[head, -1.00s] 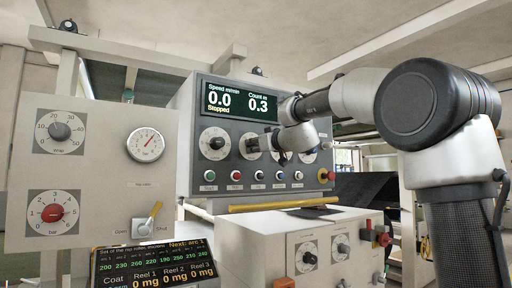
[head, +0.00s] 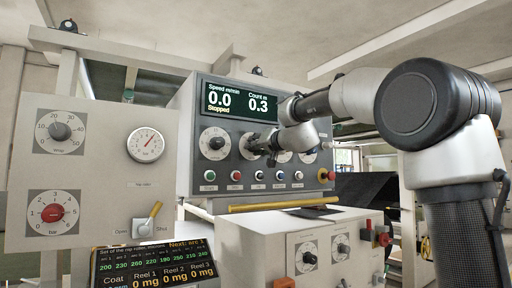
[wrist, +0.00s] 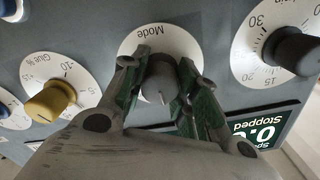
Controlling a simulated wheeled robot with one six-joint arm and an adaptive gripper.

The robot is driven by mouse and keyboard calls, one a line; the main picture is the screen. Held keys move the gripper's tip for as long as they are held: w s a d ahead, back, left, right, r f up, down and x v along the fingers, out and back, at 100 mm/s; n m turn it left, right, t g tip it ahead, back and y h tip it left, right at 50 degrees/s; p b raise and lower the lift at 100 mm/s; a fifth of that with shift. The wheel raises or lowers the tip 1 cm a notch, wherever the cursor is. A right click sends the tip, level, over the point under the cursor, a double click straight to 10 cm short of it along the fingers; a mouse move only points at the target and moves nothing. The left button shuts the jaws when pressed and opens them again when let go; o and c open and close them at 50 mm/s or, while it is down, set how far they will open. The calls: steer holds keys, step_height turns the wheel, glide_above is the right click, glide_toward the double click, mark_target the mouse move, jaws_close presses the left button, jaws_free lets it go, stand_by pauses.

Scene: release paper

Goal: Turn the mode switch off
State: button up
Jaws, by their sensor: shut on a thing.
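The mode switch is a dark grey knob (wrist: 160,78) on a round white dial marked "Mode" (wrist: 150,36), upside down in the wrist view. A pale pointer line on the knob points toward the bottom of that view. My gripper (wrist: 160,90) is shut on the knob, one green-padded finger on each side. The dial's position markings are hidden by the fingers or unreadable. In the head view my gripper (head: 262,148) reaches the grey control panel (head: 226,181) at the second dial from the left and covers most of it.
A yellow knob (wrist: 49,102) marked "Glue %" and another dark knob (wrist: 292,50) flank the switch closely. The display (head: 238,100) reads speed 0.0, Stopped, count 0.3. A row of buttons (head: 236,175) and a yellow bar (head: 278,207) lie below.

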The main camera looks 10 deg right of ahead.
steer(key=shift+m, duration=0.4)
steer(key=o, duration=1)
steer(key=shift+o, duration=0.2)
steer(key=shift+s, duration=0.1)
steer(key=v, duration=1.1)
steer(key=shift+s+d, duration=0.2)
steer(key=shift+s, duration=0.15)
